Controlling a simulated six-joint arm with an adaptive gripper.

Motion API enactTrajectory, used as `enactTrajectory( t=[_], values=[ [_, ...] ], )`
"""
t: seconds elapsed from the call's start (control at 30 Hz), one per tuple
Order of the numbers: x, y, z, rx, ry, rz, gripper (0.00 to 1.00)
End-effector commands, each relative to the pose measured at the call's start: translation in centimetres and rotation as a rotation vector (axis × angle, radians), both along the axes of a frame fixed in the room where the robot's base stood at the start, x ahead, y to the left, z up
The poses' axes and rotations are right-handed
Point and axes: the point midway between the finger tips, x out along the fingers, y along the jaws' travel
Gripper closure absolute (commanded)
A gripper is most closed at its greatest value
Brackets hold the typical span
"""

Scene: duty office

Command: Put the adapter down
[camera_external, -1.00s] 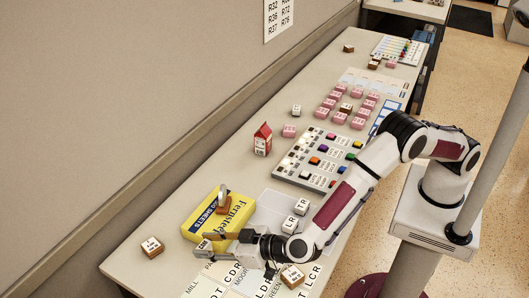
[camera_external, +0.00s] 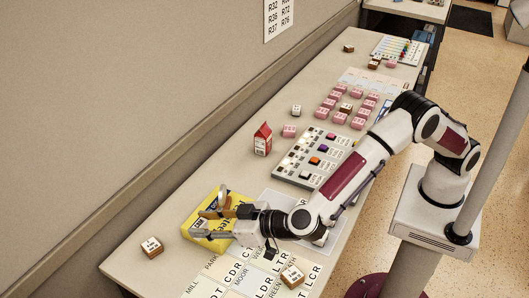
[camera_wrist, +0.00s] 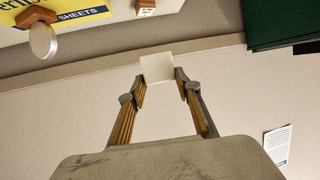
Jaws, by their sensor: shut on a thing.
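My gripper (camera_external: 201,225) is shut on a small pale block, which I take to be the adapter (camera_external: 199,227). The adapter has dark lettering on its side. In the wrist view the adapter (camera_wrist: 157,67) is a plain pale square between both fingertips. My gripper is in front of the yellow box (camera_external: 205,201) and hides part of it. The adapter looks held off the table, but its exact height cannot be told.
A brown block with a round metal piece (camera_wrist: 42,38) is by the yellow box. A labelled wooden block (camera_external: 152,247) lies left, another (camera_external: 292,276) near the front. Lettered cards (camera_external: 238,274) cover the near table. A red carton (camera_external: 262,139) and a button panel (camera_external: 318,158) stand farther back.

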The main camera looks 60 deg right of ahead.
Motion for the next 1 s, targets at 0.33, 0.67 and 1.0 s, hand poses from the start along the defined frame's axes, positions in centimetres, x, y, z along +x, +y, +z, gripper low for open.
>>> enactTrajectory(
  t=[0.33, 0.67, 1.0],
  values=[
    [2.5, -3.9, 2.6, 0.0, 0.003, -0.075, 0.82],
    [7.1, -13.0, 2.5, 0.002, 0.007, -0.243, 0.82],
    [10.6, -24.0, 2.5, 0.002, 0.008, -0.439, 0.82]
  ],
)
